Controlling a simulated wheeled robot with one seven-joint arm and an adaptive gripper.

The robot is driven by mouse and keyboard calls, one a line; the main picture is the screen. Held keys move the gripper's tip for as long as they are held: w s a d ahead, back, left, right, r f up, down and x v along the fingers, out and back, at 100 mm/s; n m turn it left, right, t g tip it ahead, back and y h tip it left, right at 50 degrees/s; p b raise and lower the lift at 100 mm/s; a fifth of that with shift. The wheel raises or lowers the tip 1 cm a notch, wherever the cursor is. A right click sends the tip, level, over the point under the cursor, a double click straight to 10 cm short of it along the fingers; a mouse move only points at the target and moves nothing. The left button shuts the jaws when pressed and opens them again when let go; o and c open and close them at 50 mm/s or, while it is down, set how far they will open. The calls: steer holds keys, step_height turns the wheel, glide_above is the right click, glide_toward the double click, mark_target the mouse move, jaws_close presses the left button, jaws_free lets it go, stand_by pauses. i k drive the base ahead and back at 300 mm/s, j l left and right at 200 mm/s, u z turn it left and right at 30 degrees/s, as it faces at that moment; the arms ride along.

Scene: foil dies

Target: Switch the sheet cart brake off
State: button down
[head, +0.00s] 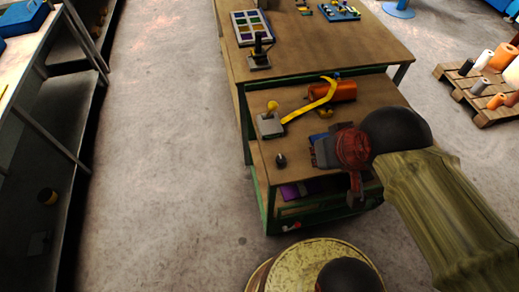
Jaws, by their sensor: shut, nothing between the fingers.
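The sheet cart (262,160) is a low unit with a green frame and a brown top, in the middle of the head view. A small red and white part (291,226) sits low at its front left corner; it may be the brake, but it is too small to tell its setting. My gripper (356,196) is shut and empty at the cart's front right side. It is to the right of and above the red and white part in the picture, apart from it. My wrist hides part of the cart's front right top.
A larger table (330,50) stands behind. A pallet of rolls (466,92) is right. Floor left of the cart is clear.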

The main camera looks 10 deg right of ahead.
mark_target(297, 225)
steer(key=k+l, duration=0.2)
steer(key=k, duration=0.25)
steer(key=k+l+u, duration=0.1)
steer(key=k+l, duration=0.15)
steer(key=k, duration=0.2)
steer(key=i+l, duration=0.3)
